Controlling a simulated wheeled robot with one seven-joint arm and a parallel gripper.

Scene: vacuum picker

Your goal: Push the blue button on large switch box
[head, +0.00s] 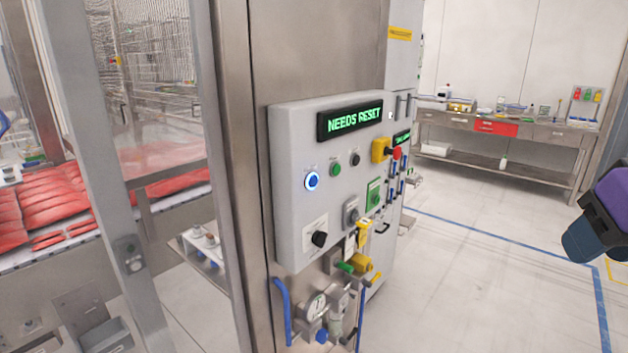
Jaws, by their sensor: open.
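The large switch box (300,180) is a light grey panel on a steel post in the middle of the head view. The blue button (312,181) is on its left side, with a lit ring around it. A display (349,120) at the top of the box reads "NEEDS RESET" in green letters. Nothing covers the button. A purple and dark blue part of my arm shows at the right edge, well apart from the box. My gripper's fingers do not show.
Green (335,170) and black (355,159) buttons and a black knob (319,239) share the panel. A pressure gauge (316,306) and blue hoses hang below. Red packs (50,200) lie behind glass at left. A workbench (500,128) stands at the back. Open floor lies right.

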